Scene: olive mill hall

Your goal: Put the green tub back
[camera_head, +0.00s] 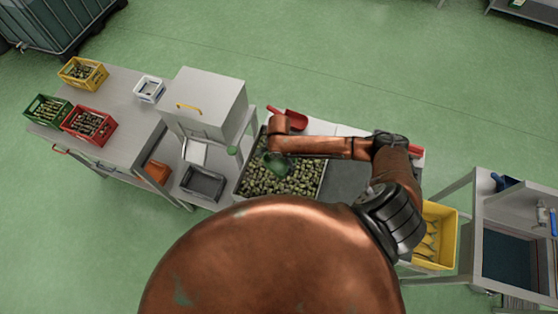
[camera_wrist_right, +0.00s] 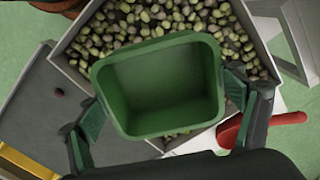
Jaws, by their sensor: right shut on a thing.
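The green tub (camera_head: 274,163) is above the tray of olives in the head view. In the right wrist view the green tub (camera_wrist_right: 160,125) shows from above, open-topped and empty. My right gripper (camera_wrist_right: 162,108) is shut on the tub, with one finger on each side of it. In the head view my right gripper (camera_head: 271,151) is small and mostly hidden by its own arm. The olive tray (camera_head: 322,184) is full of green and dark olives below the tub; whether the tub touches them I cannot tell. My left gripper is not in view.
A red scoop (camera_head: 289,119) lies beside the tray. A grey machine box (camera_head: 212,95) stands left of it. A table with yellow (camera_head: 84,74), green (camera_head: 47,110) and red (camera_head: 88,125) crates is further left. A yellow bin (camera_head: 440,222) is at right.

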